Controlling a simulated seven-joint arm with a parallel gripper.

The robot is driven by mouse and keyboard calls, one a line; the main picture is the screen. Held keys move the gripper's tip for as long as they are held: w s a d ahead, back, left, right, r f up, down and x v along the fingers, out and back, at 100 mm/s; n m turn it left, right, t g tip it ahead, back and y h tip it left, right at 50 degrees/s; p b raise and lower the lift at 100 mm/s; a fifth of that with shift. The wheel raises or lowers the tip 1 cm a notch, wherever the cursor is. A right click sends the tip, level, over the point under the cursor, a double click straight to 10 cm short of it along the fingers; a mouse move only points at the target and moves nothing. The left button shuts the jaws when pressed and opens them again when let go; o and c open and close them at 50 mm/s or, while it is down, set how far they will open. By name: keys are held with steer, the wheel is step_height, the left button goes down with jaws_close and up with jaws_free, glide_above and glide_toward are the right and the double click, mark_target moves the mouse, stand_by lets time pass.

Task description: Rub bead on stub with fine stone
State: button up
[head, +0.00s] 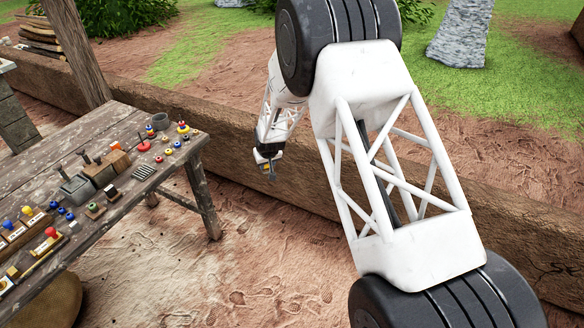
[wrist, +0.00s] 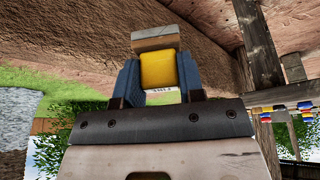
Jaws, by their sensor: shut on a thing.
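My gripper (wrist: 158,72) is shut on a yellow block (wrist: 158,71) with a flat grey-brown slab (wrist: 155,40) at its far end. It may be the fine stone, but I cannot tell for sure. In the head view my gripper (head: 268,168) hangs in the air right of the wooden table, apart from it. A green bead (head: 93,207) sits on a small wooden base. I cannot tell which bead is the task's, or make out its stub.
The wooden table (head: 140,118) is crowded at left, with a grey box (head: 76,190), a brown box (head: 114,163), a slotted rack (head: 144,173) and a grey cup (head: 160,121). A long earthen beam (head: 235,125) runs behind my gripper. Bare ground lies right of the table.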

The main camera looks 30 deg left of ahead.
steer(key=s+a+r+n+g+y, duration=0.15)
steer(key=s+a+r, duration=0.25)
steer(key=s+a, duration=0.75)
steer(key=s+a+r+n+h, duration=0.1)
steer(key=s+a+r+n, duration=0.3)
steer(key=s+a, duration=0.7)
steer(key=s+a+r, duration=0.3)
steer(key=s+a, duration=0.2)
steer(key=s, duration=0.3)
steer(key=s+a+r+n+g, duration=0.1)
steer(key=s+a+r, duration=0.2)
steer(key=s, duration=0.6)
steer(key=s+a+r+n, duration=0.1)
steer(key=s+a+r, duration=0.3)
steer(key=s, duration=0.5)
steer(key=a+y, duration=0.1)
steer(key=a, duration=0.1)
steer(key=shift+a, duration=0.3)
steer(key=shift+f+g, duration=0.25)
